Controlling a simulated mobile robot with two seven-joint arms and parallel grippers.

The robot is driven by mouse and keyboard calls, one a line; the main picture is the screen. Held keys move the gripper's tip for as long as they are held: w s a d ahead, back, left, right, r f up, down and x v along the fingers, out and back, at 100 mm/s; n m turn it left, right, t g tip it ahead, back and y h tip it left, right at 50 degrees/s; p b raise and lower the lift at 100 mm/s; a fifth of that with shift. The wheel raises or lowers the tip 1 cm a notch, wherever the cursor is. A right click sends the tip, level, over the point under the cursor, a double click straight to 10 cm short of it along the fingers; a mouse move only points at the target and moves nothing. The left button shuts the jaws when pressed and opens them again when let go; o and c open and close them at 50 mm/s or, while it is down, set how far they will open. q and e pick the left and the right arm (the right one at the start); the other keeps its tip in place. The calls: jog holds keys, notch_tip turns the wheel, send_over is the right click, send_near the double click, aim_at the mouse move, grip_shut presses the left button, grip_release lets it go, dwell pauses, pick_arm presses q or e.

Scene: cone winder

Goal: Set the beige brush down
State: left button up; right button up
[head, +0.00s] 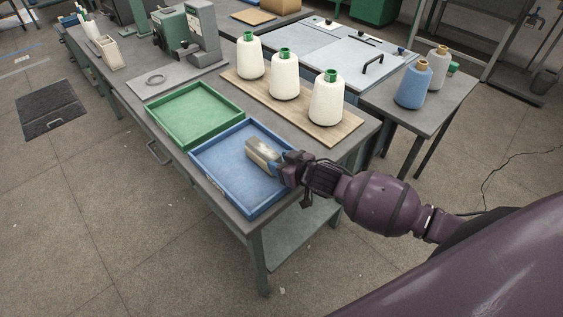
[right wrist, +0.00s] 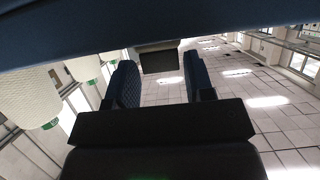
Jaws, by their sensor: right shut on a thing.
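The beige brush (head: 263,151) is in the head view, over the right part of the blue tray (head: 232,163). My right gripper (head: 281,163) is shut on its near end, reaching in over the tray's right side. I cannot tell whether the brush touches the tray floor. In the right wrist view, the two dark fingers (right wrist: 160,85) stand apart with a dark, pale-rimmed piece (right wrist: 159,60) between them, probably the brush. A blue surface, likely the tray, crosses the top of that view close by. My left gripper is not in view.
An empty green tray (head: 195,114) adjoins the blue tray. Behind them, three white cones (head: 326,100) stand on a wooden board (head: 341,131). A blue cone (head: 412,86) and a grey cone stand on a side table. The blue tray's left part is empty.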

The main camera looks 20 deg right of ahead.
jog(key=shift+f, duration=0.15)
jog(key=o, duration=1)
jog(key=shift+c, duration=0.2)
